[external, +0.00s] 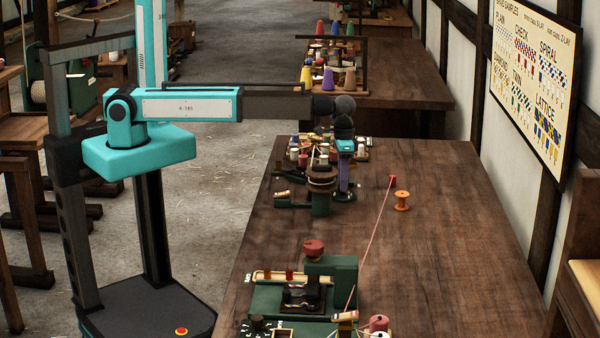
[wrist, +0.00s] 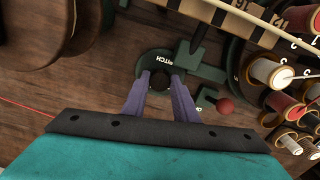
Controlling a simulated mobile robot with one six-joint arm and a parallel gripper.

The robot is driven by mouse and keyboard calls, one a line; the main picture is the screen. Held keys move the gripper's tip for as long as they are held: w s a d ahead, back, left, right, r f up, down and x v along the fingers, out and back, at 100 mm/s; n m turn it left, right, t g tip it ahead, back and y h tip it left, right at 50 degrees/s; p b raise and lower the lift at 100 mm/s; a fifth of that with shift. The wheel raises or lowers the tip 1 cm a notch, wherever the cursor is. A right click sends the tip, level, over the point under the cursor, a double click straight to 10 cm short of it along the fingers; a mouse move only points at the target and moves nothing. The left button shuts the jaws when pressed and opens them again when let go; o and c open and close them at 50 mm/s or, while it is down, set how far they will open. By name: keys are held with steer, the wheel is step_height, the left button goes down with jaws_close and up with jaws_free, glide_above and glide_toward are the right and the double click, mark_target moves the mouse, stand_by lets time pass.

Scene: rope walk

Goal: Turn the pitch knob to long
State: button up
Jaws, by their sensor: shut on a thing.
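The pitch knob (wrist: 160,79) is a dark round knob on a dark green mount. The word PITCH shows beside it in the wrist view, but I cannot read a "long" mark or make out a pointer. My gripper (wrist: 164,84) has its two purple fingers on either side of the knob, shut on it. In the external view my gripper (external: 344,188) points down at the right side of the green machine (external: 320,203) on the far part of the bench. The knob is too small or hidden to see there.
A red ball-ended lever (wrist: 225,105) is close to the right finger. Thread spools (wrist: 271,72) crowd the right of the wrist view. An orange spool (external: 402,200) and a taut red cord (external: 372,238) lie right of my gripper.

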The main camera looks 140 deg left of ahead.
steer(key=o, duration=1.1)
steer(key=shift+c, duration=0.2)
steer(key=shift+r, duration=0.2)
step_height(320, 180, up, 14)
steer(key=b, duration=0.3)
steer(key=shift+f, duration=0.25)
steer(key=shift+a, duration=0.1)
